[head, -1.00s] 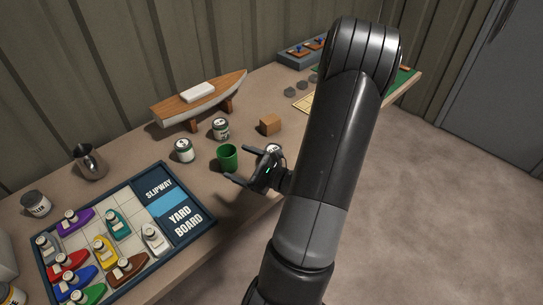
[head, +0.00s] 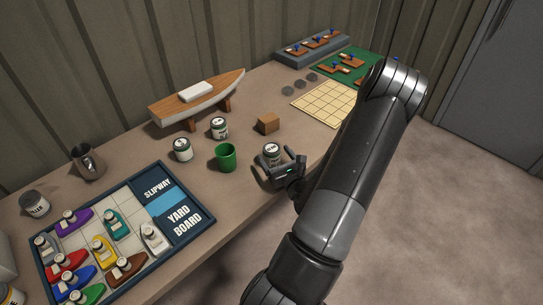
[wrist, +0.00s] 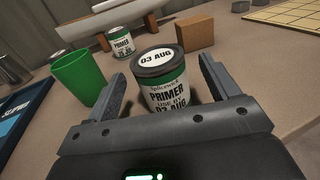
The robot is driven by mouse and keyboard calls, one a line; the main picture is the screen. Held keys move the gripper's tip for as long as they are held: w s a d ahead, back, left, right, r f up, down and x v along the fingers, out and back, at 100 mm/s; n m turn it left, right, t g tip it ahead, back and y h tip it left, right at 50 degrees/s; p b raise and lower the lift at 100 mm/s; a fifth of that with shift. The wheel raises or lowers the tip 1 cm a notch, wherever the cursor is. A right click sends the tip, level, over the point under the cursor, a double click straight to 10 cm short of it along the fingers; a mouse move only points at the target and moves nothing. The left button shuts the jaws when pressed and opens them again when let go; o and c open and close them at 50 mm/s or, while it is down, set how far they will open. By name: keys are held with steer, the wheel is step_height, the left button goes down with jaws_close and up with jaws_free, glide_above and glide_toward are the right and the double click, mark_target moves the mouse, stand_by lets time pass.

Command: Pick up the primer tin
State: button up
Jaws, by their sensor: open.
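A primer tin (head: 271,149) with a dark lid and a white and green label stands upright near the table's front edge. In the wrist view this tin (wrist: 168,92) reads "PRIMER, USE BY 03 AUG", with "03 AUG" on its lid. My gripper (head: 280,165) is open, with one finger on each side of the tin. In the wrist view gaps show between the tin and both fingers; its base is hidden behind the gripper body. A second primer tin (wrist: 121,42) stands farther back, also seen in the head view (head: 219,128), beside another similar tin (head: 182,149).
A green cup (head: 226,157) stands just left of my gripper. A wooden block (head: 267,124) is behind the near tin. A model boat (head: 199,97) stands at the back. The yard board (head: 205,219) with small boats lies left; a grid mat (head: 325,103) lies right.

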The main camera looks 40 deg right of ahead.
mark_target(269, 148)
steer(key=x, duration=0.4)
steer(key=shift+w+d, duration=0.1)
steer(key=shift+w, duration=0.25)
steer(key=c, duration=1.3)
steer(key=shift+r, duration=0.1)
